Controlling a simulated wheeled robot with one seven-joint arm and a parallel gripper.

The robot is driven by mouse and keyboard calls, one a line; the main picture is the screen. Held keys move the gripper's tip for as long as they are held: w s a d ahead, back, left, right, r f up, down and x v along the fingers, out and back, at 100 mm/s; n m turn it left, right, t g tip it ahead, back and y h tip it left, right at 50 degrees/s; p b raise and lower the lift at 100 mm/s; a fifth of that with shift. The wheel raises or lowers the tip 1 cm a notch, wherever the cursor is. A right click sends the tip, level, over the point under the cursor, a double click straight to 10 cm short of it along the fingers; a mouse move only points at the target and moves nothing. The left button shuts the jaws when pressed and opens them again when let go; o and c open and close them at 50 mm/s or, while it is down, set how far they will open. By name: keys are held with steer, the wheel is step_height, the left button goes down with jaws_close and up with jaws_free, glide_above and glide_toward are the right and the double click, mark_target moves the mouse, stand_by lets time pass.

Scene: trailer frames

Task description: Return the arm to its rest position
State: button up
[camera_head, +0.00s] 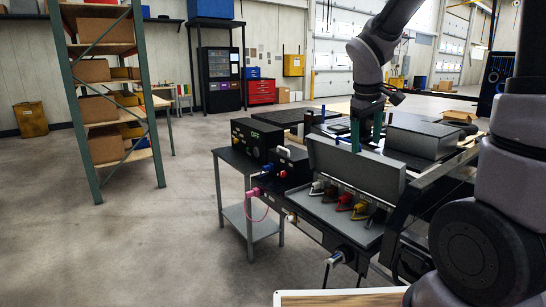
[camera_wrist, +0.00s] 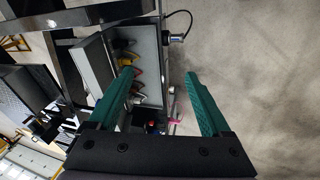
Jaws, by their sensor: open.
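My arm reaches in from the right side of the head view and bends down over the trailer frame. My gripper (camera_head: 366,131) has green fingers pointing down, just above and behind an upright grey panel. In the wrist view my gripper (camera_wrist: 159,88) is open, its two green fingers wide apart with nothing held between them. The grey tray (camera_head: 338,217) in front of the panel holds several coloured connectors, among them a red one (camera_head: 344,202) and a yellow one (camera_head: 360,210). The tray also shows beyond the left finger in the wrist view (camera_wrist: 148,45).
A black box with a green display (camera_head: 255,140) stands on a small side table (camera_head: 232,159) left of the tray. A grey block (camera_head: 421,138) lies behind the panel. A shelf with cartons (camera_head: 105,100) stands at the left. The floor (camera_head: 130,245) at front left is clear.

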steer(key=s+r+m+t+y, duration=0.3)
steer(key=s+r+m, duration=0.6)
steer(key=s, duration=0.7)
steer(key=shift+r+t+y, duration=0.4)
steer(key=shift+r+t, duration=0.5)
steer(key=shift+r, duration=0.75)
steer(key=shift+w, duration=0.1)
